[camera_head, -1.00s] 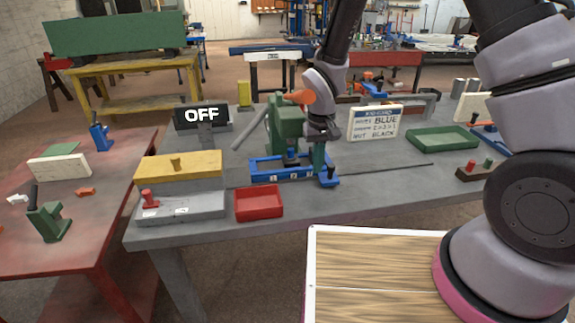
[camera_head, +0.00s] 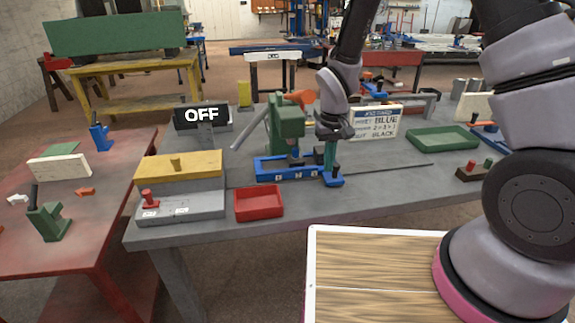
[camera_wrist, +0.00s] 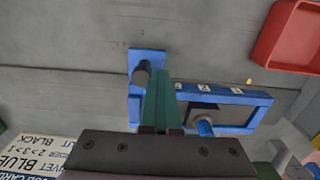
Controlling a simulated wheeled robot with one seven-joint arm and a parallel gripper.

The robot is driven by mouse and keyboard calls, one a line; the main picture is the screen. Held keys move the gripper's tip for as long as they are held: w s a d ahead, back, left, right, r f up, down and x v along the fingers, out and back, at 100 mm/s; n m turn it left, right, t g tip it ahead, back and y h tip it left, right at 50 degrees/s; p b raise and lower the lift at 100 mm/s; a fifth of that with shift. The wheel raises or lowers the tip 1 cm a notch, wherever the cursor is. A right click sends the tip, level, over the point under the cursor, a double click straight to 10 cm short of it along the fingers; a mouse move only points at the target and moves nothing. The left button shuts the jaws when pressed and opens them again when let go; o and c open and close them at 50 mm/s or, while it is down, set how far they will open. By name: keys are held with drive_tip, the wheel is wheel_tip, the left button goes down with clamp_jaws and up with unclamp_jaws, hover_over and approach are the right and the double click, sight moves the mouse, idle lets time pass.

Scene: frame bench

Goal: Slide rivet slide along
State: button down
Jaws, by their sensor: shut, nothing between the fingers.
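The blue rivet slide (camera_head: 285,174) lies on the grey bench under the green press (camera_head: 287,122). It is a long frame with small numbered labels, and it also shows in the wrist view (camera_wrist: 255,98). A dark upright peg (camera_wrist: 142,74) stands on the blue tab at its end. My gripper (camera_head: 331,168) is shut and empty, low over that end. In the wrist view its green fingers (camera_wrist: 160,88) are right beside the peg; I cannot tell whether they touch. A blue press tip (camera_wrist: 204,126) stands over the slide's opening.
A red tray (camera_head: 259,203) sits at the front edge. A green tray (camera_head: 442,139) and an instruction card (camera_head: 377,121) are at right. A thin rail line crosses the bench.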

drive_tip(key=shift+w+d, duration=1.45)
drive_tip(key=shift+d, duration=3.55)
drive_tip(key=shift+w+d, duration=1.4)
drive_tip(key=shift+d, duration=3.6)
drive_tip(key=shift+w+d, duration=1.45)
drive_tip(key=shift+d, duration=3.55)
drive_tip(key=shift+a, duration=0.2)
drive_tip(key=shift+s+a, duration=0.2)
drive_tip(key=shift+a, duration=0.35)
wheel_tip(320, 180, up, 7)
